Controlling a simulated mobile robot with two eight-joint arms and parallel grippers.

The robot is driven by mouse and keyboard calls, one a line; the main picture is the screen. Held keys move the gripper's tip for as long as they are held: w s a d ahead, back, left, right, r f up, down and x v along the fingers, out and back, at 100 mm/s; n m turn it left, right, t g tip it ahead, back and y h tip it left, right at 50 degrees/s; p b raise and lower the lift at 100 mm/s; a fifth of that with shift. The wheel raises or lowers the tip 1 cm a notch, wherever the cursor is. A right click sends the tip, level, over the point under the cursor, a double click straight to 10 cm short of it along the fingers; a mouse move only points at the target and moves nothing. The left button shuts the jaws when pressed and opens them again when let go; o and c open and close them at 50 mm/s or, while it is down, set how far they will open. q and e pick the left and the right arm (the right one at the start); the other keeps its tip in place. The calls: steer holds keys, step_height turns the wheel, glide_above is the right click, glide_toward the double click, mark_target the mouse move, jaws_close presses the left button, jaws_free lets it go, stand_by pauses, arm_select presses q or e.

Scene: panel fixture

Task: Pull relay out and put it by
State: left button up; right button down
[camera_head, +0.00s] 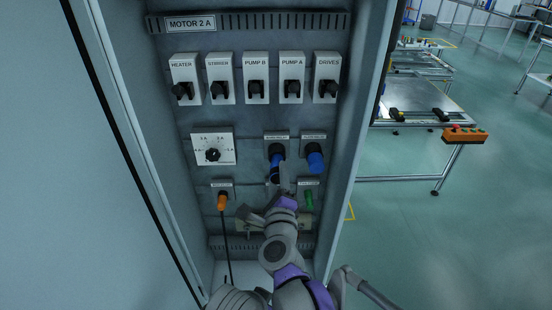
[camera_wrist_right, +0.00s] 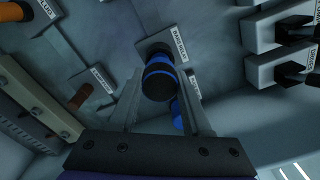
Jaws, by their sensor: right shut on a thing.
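A blue and black cylindrical relay (camera_head: 277,153) sits at the left one of two labelled plates in the middle of the cabinet panel. In the right wrist view the same relay (camera_wrist_right: 160,78) stands between the two fingers, in line with its plate. My right gripper (camera_head: 276,180) reaches up from below and is shut on it. The fingers (camera_wrist_right: 162,104) lie along both sides of the relay. I cannot tell whether the relay is still fully seated. My left gripper is not in view.
A second blue relay (camera_head: 314,158) is close on the right. Several switches (camera_head: 256,88) run above. Cabinet walls close in both sides. A workbench (camera_head: 425,100) stands outside right.

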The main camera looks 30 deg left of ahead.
steer(key=shift+v, duration=0.95)
stand_by(0.3)
steer(key=v, duration=0.4)
steer(key=shift+s+d, duration=0.15)
steer(key=shift+s, duration=0.2)
stand_by(0.3)
